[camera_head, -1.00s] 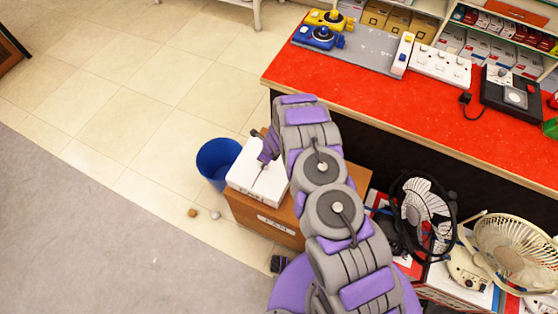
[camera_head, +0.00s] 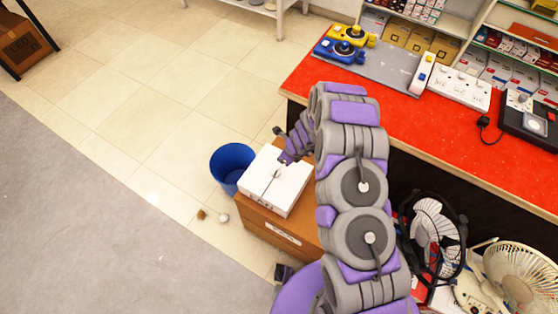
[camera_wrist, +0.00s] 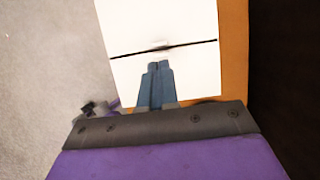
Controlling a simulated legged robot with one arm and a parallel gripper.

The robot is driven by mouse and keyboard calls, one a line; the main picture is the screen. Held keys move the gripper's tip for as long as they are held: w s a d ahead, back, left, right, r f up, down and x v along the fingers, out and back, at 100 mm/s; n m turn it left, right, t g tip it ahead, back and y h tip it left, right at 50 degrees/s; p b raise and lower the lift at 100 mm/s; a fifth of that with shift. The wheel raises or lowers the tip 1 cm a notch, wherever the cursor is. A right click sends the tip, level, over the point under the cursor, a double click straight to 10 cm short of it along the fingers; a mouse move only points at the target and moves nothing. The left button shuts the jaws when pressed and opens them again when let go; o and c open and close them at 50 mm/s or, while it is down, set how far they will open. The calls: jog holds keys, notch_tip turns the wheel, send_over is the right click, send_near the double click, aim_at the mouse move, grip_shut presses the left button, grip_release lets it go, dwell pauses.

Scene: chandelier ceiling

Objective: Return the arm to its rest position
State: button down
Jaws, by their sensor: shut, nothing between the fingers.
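My gripper (camera_wrist: 158,68) is shut and empty in the wrist view, its two blue-grey fingers together. They point at the white box (camera_wrist: 135,25), which has a dark line across its top. My fingers overlap the box's near part in that view; I cannot tell how far above it they are. In the head view my purple and grey arm is raised, bent through several joints, and its wrist end hangs close over the white box (camera_head: 290,193). The fingertips are hard to make out there.
The white box lies on a brown box (camera_head: 276,228). A blue bin (camera_head: 232,164) stands left of it. The red counter (camera_head: 440,122) is to the right of my arm, with fans (camera_head: 520,275) below it. Two small lumps lie on the otherwise open floor (camera_head: 130,120).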

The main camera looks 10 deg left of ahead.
jog(key=w+p+v, duration=0.1)
jog(key=v, duration=0.6)
jog(key=shift+s+r, duration=0.3)
jog(key=shift+s, duration=0.15)
jog(key=s+d+r+n+g+y+b, duration=0.1)
jog(key=s+r+n, duration=0.35)
jog(key=r, duration=0.55)
jog(key=s+r+n+g+b, duration=0.1)
jog(key=s+r+n, duration=0.2)
jog(key=r+n, duration=0.5)
jog(key=s+d+r+n+h, duration=0.1)
jog(key=s+d+r+n, duration=0.2)
jog(key=s+d, duration=0.3)
jog(key=s+d+r+n+g+h+b, duration=0.1)
jog(key=s+d+r, duration=0.5)
jog(key=s, duration=0.7)
jog(key=s+d+r+n+h+b, duration=0.1)
jog(key=s+d+r+n+h, duration=0.2)
jog(key=s+d+r+n, duration=0.2)
jog(key=s+d, duration=0.3)
jog(key=s, duration=0.2)
jog(key=shift+s, duration=0.15)
jog(key=shift+n, duration=0.25)
